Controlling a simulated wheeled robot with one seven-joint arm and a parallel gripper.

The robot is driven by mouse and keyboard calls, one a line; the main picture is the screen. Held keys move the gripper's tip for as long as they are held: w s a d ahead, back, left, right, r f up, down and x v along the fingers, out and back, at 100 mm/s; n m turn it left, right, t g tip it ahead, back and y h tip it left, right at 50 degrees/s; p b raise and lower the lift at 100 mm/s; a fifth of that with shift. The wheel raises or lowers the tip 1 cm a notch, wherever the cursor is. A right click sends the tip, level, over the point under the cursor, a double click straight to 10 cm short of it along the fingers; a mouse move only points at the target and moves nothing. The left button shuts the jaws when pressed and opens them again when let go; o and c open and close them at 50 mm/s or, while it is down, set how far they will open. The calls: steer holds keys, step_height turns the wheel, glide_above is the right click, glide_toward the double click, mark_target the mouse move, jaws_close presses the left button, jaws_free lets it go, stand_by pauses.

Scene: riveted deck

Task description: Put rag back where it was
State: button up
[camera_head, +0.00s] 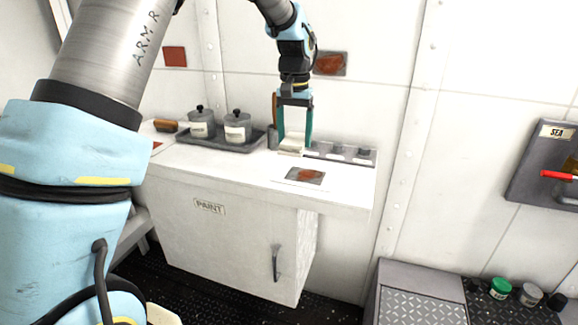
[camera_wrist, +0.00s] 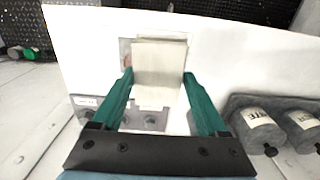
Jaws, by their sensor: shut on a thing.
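The rag (camera_head: 291,146) is a cream folded cloth between the teal fingers of my gripper (camera_head: 295,138). In the wrist view the rag (camera_wrist: 160,62) spans the gap between the fingertips, and my gripper (camera_wrist: 158,76) is shut on it. It is over the white top of the paint cabinet (camera_head: 225,175), just left of the grey rack (camera_head: 340,153). I cannot tell whether the rag touches the top. A flat card with a rusty red patch (camera_head: 305,175) lies in front of it, and the rag partly hides this card in the wrist view.
A dark tray (camera_head: 210,141) with two lidded pots (camera_head: 237,127) stands left of my gripper. A brown handle (camera_head: 274,106) rises just behind my gripper's left side. The wall is close behind. Several small jars (camera_head: 500,288) sit at lower right.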

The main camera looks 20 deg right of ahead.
mark_target(294, 176)
step_height(294, 176, down, 8)
steer(key=shift+f+p, duration=0.25)
steer(key=shift+p, duration=0.8)
steer(key=shift+f, duration=0.2)
steer(key=o, duration=1.5)
steer(key=shift+r, duration=0.1)
steer(key=shift+r, duration=0.1)
